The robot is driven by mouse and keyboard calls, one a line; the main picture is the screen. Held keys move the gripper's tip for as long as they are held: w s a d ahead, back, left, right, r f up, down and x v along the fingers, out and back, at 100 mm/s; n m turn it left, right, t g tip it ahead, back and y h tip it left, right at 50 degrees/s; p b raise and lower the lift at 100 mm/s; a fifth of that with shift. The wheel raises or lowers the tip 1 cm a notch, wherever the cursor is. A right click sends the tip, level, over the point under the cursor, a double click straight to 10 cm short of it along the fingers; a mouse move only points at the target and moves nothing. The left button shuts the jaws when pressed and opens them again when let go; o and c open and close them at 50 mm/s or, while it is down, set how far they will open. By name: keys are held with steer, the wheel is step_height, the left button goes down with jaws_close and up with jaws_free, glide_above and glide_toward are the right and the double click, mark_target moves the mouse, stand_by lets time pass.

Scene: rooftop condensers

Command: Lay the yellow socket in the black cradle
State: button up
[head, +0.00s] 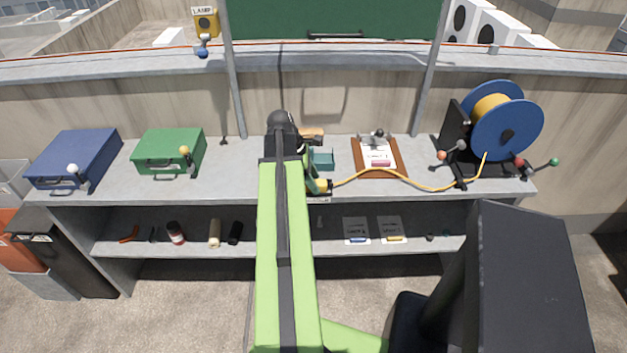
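A small yellow piece, apparently the yellow socket (323,186), shows at the left end of a yellow cable (408,180) near the bench's front edge. My gripper (315,183) is right at this piece, mostly hidden behind my green arm. Its fingers are too small and covered to show whether they are shut on it. I cannot make out the black cradle clearly; my arm covers part of the bench top. A teal block (323,158) stands just behind my gripper, with a brown item (312,134) behind that.
The cable runs right to a blue reel (512,130) on a black stand with coloured knobs. A clipboard (392,171) lies between. Green (165,148) and blue (75,155) cases stand left. The lower shelf (280,243) holds several small items. The bench between green case and my arm is clear.

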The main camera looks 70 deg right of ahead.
steer(key=p+v, duration=1.1)
steer(key=v, duration=0.1)
steer(key=shift+r, duration=0.2)
